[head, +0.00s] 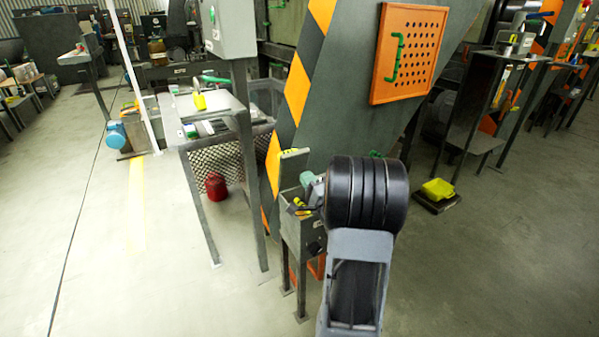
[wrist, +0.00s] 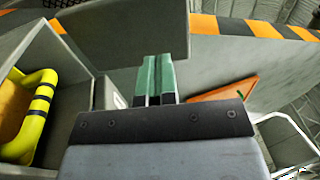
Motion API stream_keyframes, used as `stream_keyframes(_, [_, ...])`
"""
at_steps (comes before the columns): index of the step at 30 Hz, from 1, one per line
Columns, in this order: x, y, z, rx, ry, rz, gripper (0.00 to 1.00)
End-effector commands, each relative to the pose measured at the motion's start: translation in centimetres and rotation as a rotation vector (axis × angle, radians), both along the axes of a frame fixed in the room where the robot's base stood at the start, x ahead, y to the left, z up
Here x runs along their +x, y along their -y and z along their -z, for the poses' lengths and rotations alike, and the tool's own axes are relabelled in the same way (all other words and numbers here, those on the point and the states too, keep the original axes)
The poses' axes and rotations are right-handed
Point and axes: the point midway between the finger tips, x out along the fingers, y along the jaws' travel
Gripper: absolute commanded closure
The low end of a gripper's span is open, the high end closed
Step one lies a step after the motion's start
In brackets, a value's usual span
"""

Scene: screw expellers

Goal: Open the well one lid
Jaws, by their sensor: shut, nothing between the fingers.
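A grey box (head: 312,240) on thin legs stands beside the striped machine, in the middle of the head view. Its top is open at the near left, and a yellow item with black bands (head: 298,207) shows inside. The wrist view shows this banded item (wrist: 40,112) in a grey compartment at the left. A flat dark panel (wrist: 120,42) stands upright beyond my fingers; it looks like a lid, but I cannot tell which well it belongs to. My gripper (wrist: 155,76) has green fingers, shut and empty, in front of the panel. Contact cannot be told.
The large grey machine wall (head: 345,110) with orange stripes rises close behind the box. A mesh-sided table (head: 215,125) stands to the left, with a red canister (head: 215,186) under it. A yellow tray (head: 438,189) lies on the floor at right. The floor in front is clear.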

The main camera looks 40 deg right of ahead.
Motion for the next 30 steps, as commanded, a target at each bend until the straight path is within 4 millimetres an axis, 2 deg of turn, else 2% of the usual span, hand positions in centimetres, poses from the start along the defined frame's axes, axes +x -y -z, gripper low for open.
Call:
stream_keyframes(6, [2.9,0.3,-0.7,-0.001,0.000,-0.002,1.00])
stream_keyframes(12, [4.2,0.5,-1.1,0.001,-0.001,0.000,1.00])
stream_keyframes(26, [4.5,0.6,-1.3,0.001,-0.002,0.001,1.00])
stream_keyframes(30, [4.2,2.1,-2.2,0.007,-0.039,0.028,1.00])
